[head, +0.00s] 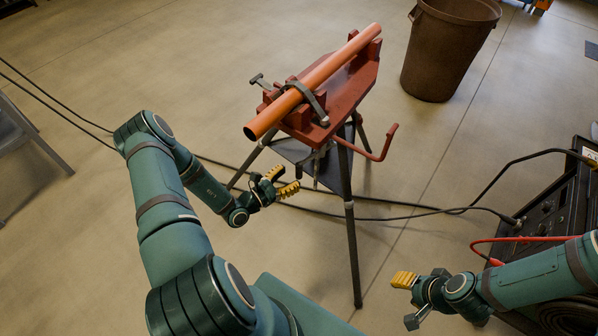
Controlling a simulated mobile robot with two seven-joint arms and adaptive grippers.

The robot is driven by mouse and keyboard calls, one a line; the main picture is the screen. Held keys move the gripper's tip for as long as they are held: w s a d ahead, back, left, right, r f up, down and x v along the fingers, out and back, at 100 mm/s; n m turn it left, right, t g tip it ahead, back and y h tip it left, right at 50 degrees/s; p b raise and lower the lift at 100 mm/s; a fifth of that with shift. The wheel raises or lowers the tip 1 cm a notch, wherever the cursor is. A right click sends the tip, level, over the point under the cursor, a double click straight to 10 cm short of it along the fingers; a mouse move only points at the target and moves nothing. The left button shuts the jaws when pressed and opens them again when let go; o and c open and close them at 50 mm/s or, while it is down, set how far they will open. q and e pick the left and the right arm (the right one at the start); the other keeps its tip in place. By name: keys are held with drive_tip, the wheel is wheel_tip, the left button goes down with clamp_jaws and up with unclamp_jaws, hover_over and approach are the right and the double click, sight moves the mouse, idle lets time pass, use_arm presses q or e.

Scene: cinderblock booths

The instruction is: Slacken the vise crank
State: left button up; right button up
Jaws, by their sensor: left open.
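A red tripod vise stand (352,92) stands in the middle of the head view, with an orange pipe (325,75) lying along its top under a dark clamp (309,101). A red bent crank (382,147) sticks out at the stand's right side, below the top. A small grey T-shaped handle (262,81) shows at the left of the clamp. My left gripper (283,181) is open and empty, below and left of the vise top, apart from the crank. My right gripper (407,301) is open and empty at the lower right, well below the crank.
A brown bin (449,50) stands behind right of the vise. A black machine (545,220) with cables is at the right edge. Black cables (400,217) run across the floor past the tripod legs. A grey frame (25,130) stands at the left.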

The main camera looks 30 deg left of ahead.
sight(299, 171)
use_arm(q)
drive_tip(key=shift+x, duration=2.25)
drive_tip(key=shift+s, duration=0.1)
clamp_jaws()
